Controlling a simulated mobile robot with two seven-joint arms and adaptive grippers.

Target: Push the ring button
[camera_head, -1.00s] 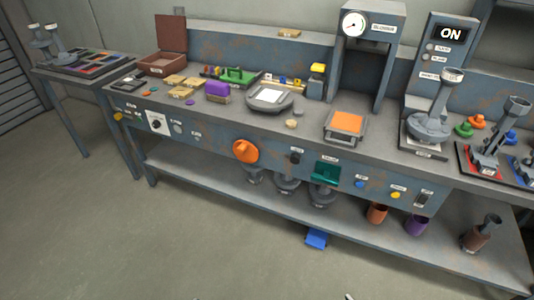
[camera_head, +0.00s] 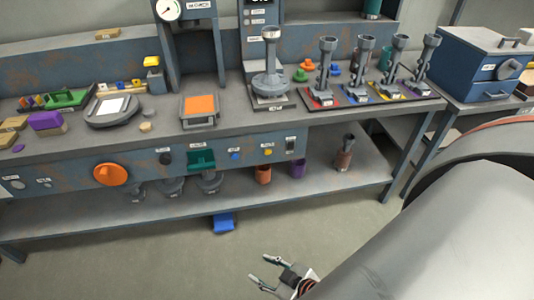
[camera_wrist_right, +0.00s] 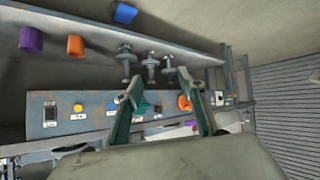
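The bench's front panel carries a black knob (camera_head: 165,158), a blue button (camera_head: 235,155) and a yellow button (camera_head: 267,152), each with a small label. The labels are too small to read, so I cannot tell which one is the ring button. The yellow button also shows in the right wrist view (camera_wrist_right: 77,108), as does the blue one (camera_wrist_right: 112,112). My right gripper (camera_head: 261,268) is open and empty in front of the bench, low and apart from the panel. Its two fingers spread in the right wrist view (camera_wrist_right: 160,78). My left gripper is not in view.
A large orange knob (camera_head: 110,174) and a teal box (camera_head: 202,160) stick out from the panel. Cups and a blue block (camera_head: 223,223) are around the lower shelf (camera_head: 330,190). My right arm covers the lower right.

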